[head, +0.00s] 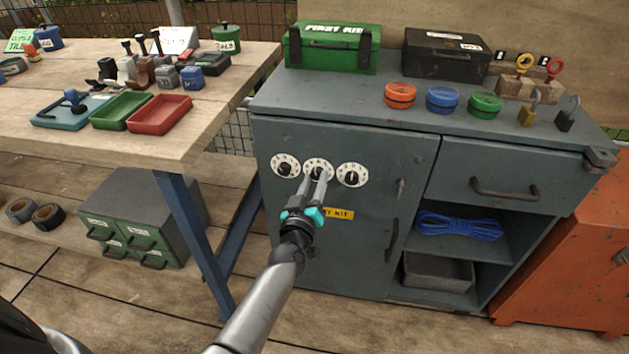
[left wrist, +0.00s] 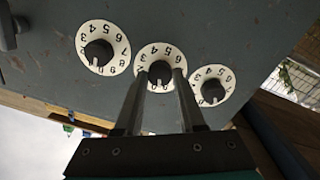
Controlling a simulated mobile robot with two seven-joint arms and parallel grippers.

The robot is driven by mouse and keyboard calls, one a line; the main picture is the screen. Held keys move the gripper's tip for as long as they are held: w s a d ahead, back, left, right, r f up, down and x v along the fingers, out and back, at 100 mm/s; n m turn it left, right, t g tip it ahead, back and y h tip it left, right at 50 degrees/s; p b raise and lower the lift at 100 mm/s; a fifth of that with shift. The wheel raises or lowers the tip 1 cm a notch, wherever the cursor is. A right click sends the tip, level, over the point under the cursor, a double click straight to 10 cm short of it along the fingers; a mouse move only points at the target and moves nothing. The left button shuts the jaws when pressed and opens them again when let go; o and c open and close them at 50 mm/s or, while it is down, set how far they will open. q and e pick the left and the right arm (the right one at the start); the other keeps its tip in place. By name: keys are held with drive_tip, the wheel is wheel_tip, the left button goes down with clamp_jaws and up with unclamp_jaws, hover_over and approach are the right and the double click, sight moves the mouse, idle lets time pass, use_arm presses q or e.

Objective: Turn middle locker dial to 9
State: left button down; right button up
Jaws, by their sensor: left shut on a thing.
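The middle dial (head: 318,168) is a white numbered disc with a black knob on the grey locker door (head: 330,255). It sits between a left dial (head: 285,166) and a right dial (head: 352,175). My left gripper (head: 317,178) is at the middle dial, its two fingers on either side of the black knob. In the left wrist view the fingers are shut on the middle knob (left wrist: 160,72), with digits 3 to 6 visible on its disc. My right gripper is not in view.
A yellow label (head: 338,214) and a door handle (head: 391,240) are on the locker door. A wooden workbench (head: 230,85) with trays stands left. A green first aid box (head: 333,48) and coloured discs stand on the locker top.

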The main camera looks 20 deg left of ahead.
use_arm(q)
drive_tip(key=shift+n, duration=1.8)
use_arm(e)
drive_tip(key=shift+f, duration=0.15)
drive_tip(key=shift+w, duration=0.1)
use_arm(q)
drive_tip(key=c, duration=0.5)
unclamp_jaws()
drive_tip(key=shift+s+d, duration=0.1)
drive_tip(key=shift+s, duration=0.2)
drive_tip(key=p+v, duration=0.4)
drive_tip(key=v, duration=1)
drive_tip(key=shift+s+p, duration=0.3)
drive_tip(key=shift+p, duration=0.1)
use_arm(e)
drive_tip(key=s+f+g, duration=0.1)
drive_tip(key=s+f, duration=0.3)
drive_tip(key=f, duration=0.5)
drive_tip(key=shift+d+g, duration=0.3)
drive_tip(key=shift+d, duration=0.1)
use_arm(q)
drive_tip(key=shift+d+f, duration=0.1)
drive_tip(key=shift+f, duration=0.05)
